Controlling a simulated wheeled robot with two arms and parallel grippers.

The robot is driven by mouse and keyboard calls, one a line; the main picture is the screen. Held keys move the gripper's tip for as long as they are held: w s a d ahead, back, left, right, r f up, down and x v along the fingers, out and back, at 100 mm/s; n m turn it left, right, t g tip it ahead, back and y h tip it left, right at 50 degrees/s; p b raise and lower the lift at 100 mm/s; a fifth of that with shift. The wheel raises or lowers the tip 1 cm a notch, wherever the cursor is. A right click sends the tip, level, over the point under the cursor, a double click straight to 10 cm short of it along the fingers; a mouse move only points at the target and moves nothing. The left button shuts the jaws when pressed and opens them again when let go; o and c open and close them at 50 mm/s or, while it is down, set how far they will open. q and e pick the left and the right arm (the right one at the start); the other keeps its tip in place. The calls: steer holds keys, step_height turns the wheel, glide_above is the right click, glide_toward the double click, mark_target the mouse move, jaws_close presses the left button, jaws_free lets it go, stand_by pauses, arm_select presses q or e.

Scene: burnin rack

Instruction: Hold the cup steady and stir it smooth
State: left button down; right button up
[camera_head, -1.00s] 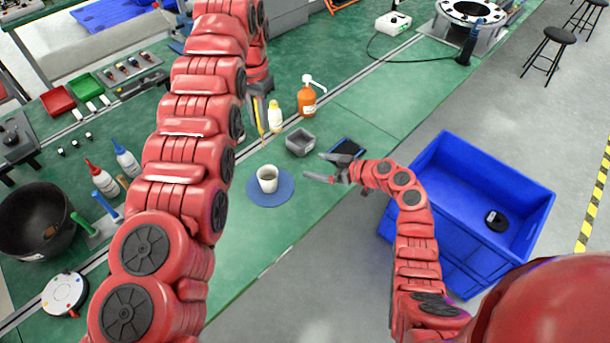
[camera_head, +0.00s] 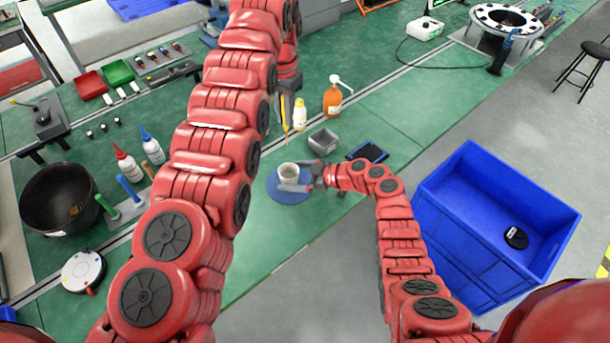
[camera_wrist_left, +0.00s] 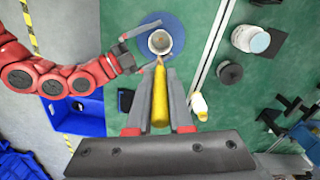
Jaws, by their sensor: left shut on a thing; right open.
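The pale cup (camera_head: 289,169) stands upright on a round blue mat (camera_head: 280,197) on the green bench. In the left wrist view the cup (camera_wrist_left: 154,42) shows a brownish content. My right gripper (camera_head: 299,176) is open at the cup, with its fingers on opposite sides; whether they touch it is unclear. My left gripper (camera_head: 288,98) is shut on a yellow stirring tool (camera_head: 285,122), behind the cup and above the bench. In the left wrist view the yellow tool (camera_wrist_left: 160,97) points toward the cup, its tip showing near the rim.
A black bowl (camera_head: 45,205) is at left. A blue crate (camera_head: 470,245) is beyond the bench's front edge.

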steer(key=shift+w+a+f, duration=0.15)
steer(key=shift+a+f, duration=0.05)
steer(key=shift+a, duration=0.25)
steer(key=c, duration=1.3)
steer(key=shift+c, duration=0.2)
arm_select(q)
steer(key=shift+f, duration=0.1)
